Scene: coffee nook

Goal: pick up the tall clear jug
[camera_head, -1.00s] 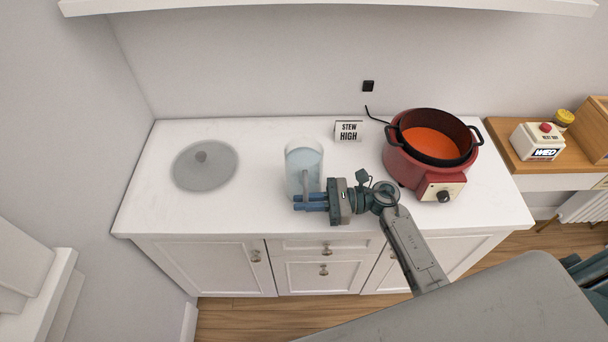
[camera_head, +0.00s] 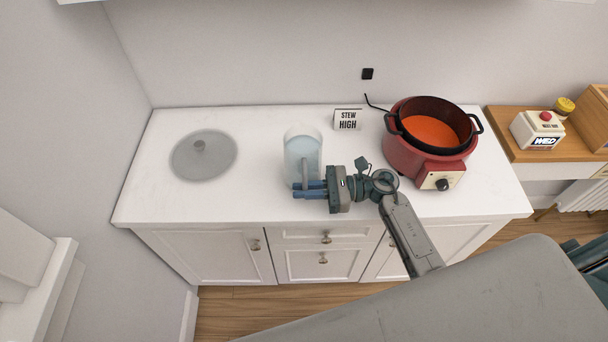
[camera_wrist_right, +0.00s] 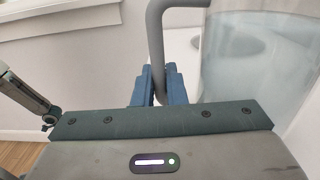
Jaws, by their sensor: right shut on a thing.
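The tall clear jug (camera_head: 303,152) is upright at the front middle of the white counter, with pale blue water in it. In the right wrist view the jug (camera_wrist_right: 255,75) fills the right side, and its grey handle (camera_wrist_right: 156,45) runs down between the blue fingers. My right gripper (camera_head: 309,189) comes from the right and is shut on the handle; its fingers (camera_wrist_right: 160,88) show on both sides of it. I cannot tell whether the jug's base touches the counter. My left gripper is not in view.
A red cooker (camera_head: 412,155) with orange stew stands to the right, behind my right arm. A "STEW HIGH" sign (camera_head: 347,120) stands at the back. A grey glass lid (camera_head: 203,156) lies at the left. The counter between lid and jug is clear.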

